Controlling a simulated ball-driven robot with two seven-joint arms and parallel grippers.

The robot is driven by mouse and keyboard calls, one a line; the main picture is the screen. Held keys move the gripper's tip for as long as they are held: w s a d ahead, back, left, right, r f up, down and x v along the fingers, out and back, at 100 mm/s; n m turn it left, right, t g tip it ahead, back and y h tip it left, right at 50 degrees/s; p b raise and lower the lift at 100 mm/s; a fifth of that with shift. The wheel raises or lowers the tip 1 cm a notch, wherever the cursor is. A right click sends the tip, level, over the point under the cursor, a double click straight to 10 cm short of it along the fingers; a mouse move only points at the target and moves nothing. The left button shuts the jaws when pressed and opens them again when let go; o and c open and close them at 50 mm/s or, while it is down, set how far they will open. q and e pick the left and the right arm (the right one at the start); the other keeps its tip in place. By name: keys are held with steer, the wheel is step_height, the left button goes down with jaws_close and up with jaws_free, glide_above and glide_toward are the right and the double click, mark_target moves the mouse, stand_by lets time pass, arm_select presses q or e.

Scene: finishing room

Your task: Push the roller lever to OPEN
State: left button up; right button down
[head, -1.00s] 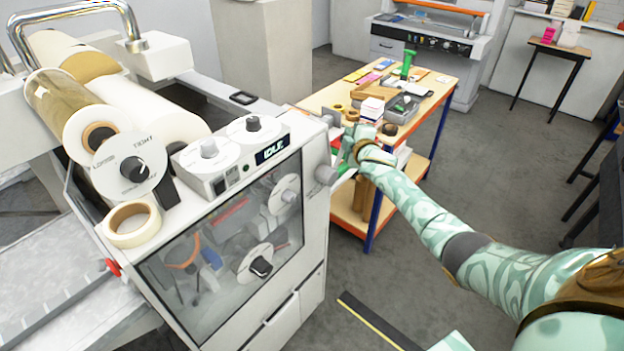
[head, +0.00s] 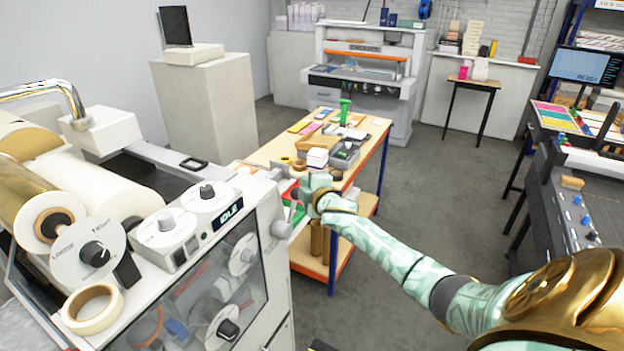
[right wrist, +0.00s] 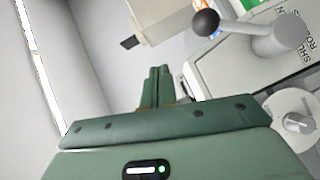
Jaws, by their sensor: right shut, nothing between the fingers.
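The roller lever (right wrist: 240,28) shows in the right wrist view as a grey hub and arm with a black ball knob, pointing left. Lettering beside the hub is cut off; "SHU" and "RO" can be read. In the head view the lever's hub (head: 281,228) is on the near right side of the laminating machine (head: 195,260). My right gripper (head: 306,188) is just beyond and above the hub. In the right wrist view its green fingers (right wrist: 157,72) are together and empty, left of the knob and apart from it in the picture. My left gripper is out of view.
The machine's display (head: 229,213) reads IDLE. A wooden workbench (head: 375,130) with boxes, trays and a green-handled tool stands behind my right gripper. A grey dial (right wrist: 297,118) is at right in the wrist view. The floor (head: 430,180) right of the bench is clear.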

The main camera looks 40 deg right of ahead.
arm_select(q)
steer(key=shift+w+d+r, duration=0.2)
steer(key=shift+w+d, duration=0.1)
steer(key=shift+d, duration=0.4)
arm_select(e)
steer(key=s+r, duration=0.1)
steer(key=s, duration=0.1)
steer(key=s+r, duration=0.1)
steer(key=shift+s+d, duration=0.2)
steer(key=shift+s, duration=0.15)
steer(key=shift+a+r, duration=0.1)
